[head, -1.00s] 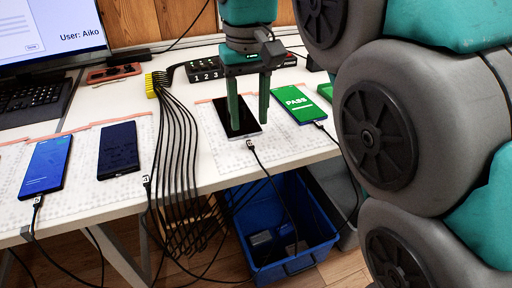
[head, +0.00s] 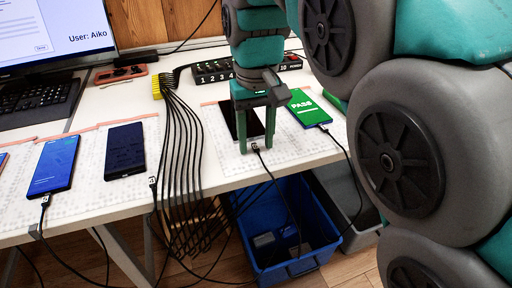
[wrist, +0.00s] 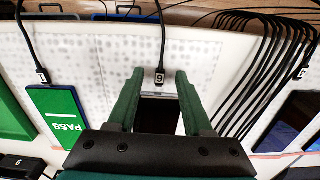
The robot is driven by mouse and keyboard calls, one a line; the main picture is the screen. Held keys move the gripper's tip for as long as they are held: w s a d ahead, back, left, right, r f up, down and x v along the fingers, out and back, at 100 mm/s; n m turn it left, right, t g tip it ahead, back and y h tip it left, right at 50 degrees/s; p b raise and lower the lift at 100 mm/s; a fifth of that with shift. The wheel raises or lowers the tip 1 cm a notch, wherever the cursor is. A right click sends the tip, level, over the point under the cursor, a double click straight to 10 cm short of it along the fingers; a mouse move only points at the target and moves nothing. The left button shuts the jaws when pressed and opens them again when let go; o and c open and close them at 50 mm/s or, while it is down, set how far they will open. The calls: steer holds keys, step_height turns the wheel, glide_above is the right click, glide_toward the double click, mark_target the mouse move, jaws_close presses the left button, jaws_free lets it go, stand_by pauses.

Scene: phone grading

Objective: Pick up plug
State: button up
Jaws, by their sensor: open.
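A black cable plug with a white numbered tag (head: 255,147) is at the front end of a dark-screened phone (head: 231,121). My gripper (head: 257,150) is open and points down, with one finger on each side of this plug. In the wrist view the plug (wrist: 160,77) shows between the fingertips (wrist: 160,73), beyond the phone's end (wrist: 158,94). I cannot tell whether it is seated in the phone. Other plugs are at the green PASS phone (head: 325,128), the blue-screened phone (head: 45,201) and near the second dark phone (head: 153,182).
A bundle of black cables (head: 183,130) runs over the white table (head: 213,180) left of my gripper. A numbered hub (head: 215,72) stands at the back. The green PASS phone (head: 307,108) lies close on the right. A blue bin (head: 262,222) is below the table edge.

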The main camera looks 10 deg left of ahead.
steer(key=shift+f, duration=0.2)
steer(key=shift+c, duration=0.2)
jaws_close()
